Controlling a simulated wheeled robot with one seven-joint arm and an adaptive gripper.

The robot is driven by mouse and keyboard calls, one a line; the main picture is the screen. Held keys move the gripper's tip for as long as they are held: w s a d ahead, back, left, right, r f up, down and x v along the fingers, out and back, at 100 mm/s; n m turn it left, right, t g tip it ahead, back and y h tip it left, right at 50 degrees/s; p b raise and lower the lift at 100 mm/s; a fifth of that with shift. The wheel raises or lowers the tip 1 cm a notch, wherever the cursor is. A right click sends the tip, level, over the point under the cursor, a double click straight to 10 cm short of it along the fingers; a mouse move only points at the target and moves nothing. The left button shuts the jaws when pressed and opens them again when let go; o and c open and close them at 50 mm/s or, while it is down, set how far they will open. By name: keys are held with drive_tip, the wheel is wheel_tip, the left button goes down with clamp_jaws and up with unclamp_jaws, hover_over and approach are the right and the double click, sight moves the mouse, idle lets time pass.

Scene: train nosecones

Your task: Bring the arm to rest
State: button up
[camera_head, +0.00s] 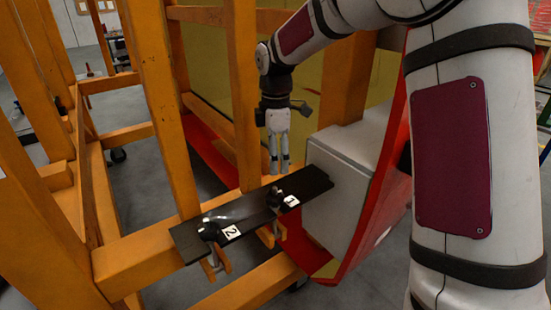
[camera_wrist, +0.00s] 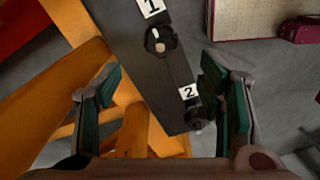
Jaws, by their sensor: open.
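My gripper (camera_head: 279,168) points down above the black plate (camera_head: 243,210) in the head view. In the wrist view my gripper (camera_wrist: 161,75) has its two green-padded fingers wide apart, with nothing between them. My arm comes in from the upper right of the head view and is bent at the elbow. The plate lies across the orange frame and bears a knob by label 1 (camera_head: 290,201) and another by label 2 (camera_head: 230,232). Both labels also show in the wrist view, with the plate below the fingers. I see no contact between gripper and plate.
Orange beams (camera_head: 165,110) stand close to the left of my gripper. A grey-white box (camera_head: 345,165) with a red-edged panel is just right of the plate. Grey floor (camera_head: 165,190) shows between the beams. A purple case (camera_wrist: 302,30) lies at the wrist view's upper right.

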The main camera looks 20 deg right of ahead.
drive_tip(key=s+r+m+t+h, duration=0.1)
drive_tip(key=s+r+m, duration=0.3)
drive_tip(key=s+r, duration=0.35)
drive_tip(key=s+r+m+t, duration=0.2)
drive_tip(key=s+m, duration=0.4)
drive_tip(key=s, duration=0.5)
drive_tip(key=s+r+m+t+y, duration=0.1)
drive_tip(key=s+r+m+t, duration=0.1)
drive_tip(key=s+m, duration=0.4)
drive_tip(key=s, duration=0.5)
drive_tip(key=shift+m+t, duration=0.3)
drive_tip(key=shift+a, duration=0.1)
